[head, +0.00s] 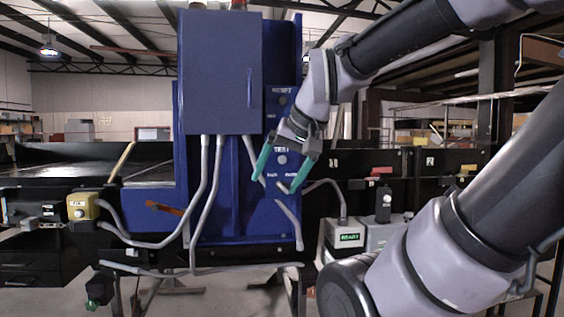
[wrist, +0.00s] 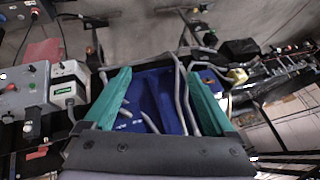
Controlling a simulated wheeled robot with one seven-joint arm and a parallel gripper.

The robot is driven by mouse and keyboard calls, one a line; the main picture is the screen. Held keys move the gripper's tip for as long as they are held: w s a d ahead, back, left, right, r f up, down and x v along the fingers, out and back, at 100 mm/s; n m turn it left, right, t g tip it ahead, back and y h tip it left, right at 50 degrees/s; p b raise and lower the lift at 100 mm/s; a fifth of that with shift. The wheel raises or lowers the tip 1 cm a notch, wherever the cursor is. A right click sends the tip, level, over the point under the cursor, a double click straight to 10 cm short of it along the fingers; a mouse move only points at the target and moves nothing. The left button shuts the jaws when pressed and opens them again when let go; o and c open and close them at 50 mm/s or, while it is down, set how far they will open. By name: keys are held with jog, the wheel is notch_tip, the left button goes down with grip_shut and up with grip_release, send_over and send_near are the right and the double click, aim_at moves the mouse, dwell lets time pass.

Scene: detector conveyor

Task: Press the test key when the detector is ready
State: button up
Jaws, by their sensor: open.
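The blue detector cabinet (head: 220,75) stands in the middle of the head view. A narrow panel on its right side carries a round grey key (head: 282,160) under a label that seems to read TEST. A small grey box with a lit green display (head: 349,237) reads READY; it also shows in the wrist view (wrist: 63,89). My gripper (head: 276,184) has teal fingers, spread apart and empty, in front of this panel and around the key in the picture. Whether it touches the panel cannot be told. The wrist view shows blue housing between the fingertips (wrist: 160,73).
Grey conduits (head: 205,190) hang down the cabinet's front. A yellow button box (head: 81,207) is at the left. A grey control box (head: 383,232) stands beside the display. Dark conveyors run to both sides.

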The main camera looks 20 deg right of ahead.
grip_shut()
dwell(1.5)
